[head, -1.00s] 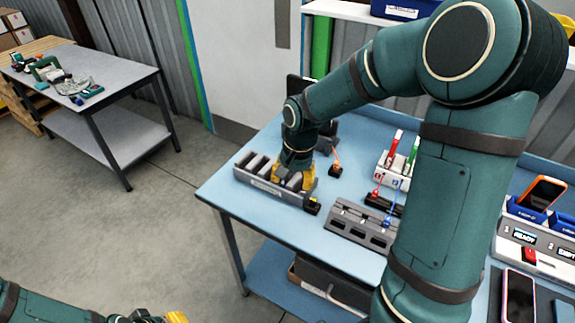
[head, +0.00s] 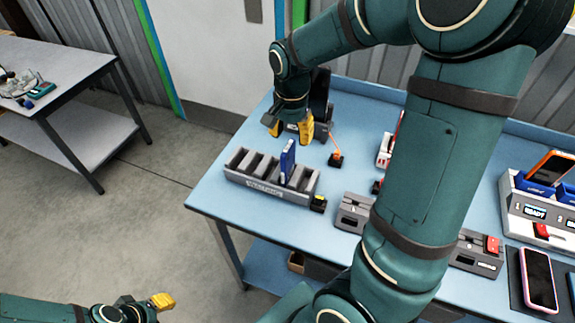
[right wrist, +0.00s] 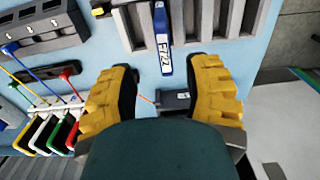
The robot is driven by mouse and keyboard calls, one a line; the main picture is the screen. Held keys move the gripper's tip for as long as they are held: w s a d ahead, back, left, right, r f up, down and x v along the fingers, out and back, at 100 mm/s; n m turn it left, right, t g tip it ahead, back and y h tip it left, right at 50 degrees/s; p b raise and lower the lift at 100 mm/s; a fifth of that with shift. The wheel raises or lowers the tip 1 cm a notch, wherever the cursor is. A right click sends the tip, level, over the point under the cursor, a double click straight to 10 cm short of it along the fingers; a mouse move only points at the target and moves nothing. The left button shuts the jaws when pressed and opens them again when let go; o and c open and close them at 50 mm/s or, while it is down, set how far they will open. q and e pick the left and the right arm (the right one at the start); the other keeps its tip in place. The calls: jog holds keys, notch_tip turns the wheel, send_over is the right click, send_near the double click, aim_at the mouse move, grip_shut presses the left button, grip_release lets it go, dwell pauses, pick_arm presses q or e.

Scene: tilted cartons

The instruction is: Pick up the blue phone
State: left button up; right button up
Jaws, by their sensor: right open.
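A slim blue phone (head: 287,160), seen edge-on, stands upright in a slot of the grey rack (head: 262,188) on the blue table. In the right wrist view the blue phone (right wrist: 163,40) carries white lettering and lies just beyond the fingertips. My right gripper (head: 295,130) is open and empty, behind the rack and apart from the phone. Its yellow fingers (right wrist: 161,75) are spread in the right wrist view. My left gripper (head: 150,302) is low at the bottom left, away from the table; its opening cannot be made out.
A dark upright device (head: 320,92) stands behind my right gripper. A small black block with an orange stick (head: 336,158) is right of it. A pink-edged phone (head: 538,280) lies at the right; an orange phone (head: 553,165) leans in a dock. My right arm hides the table's middle.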

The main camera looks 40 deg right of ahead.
aim_at(288, 156)
jog(key=shift+w+f, duration=0.2)
jog(key=shift+f, duration=1)
jog(key=shift+a+f+b, duration=0.15)
jog(key=shift+f+b, duration=0.1)
jog(key=shift+f, duration=1.15)
jog(key=shift+a+f+b, duration=0.15)
jog(key=shift+f+b, duration=0.1)
jog(key=shift+f, duration=1.1)
grip_shut()
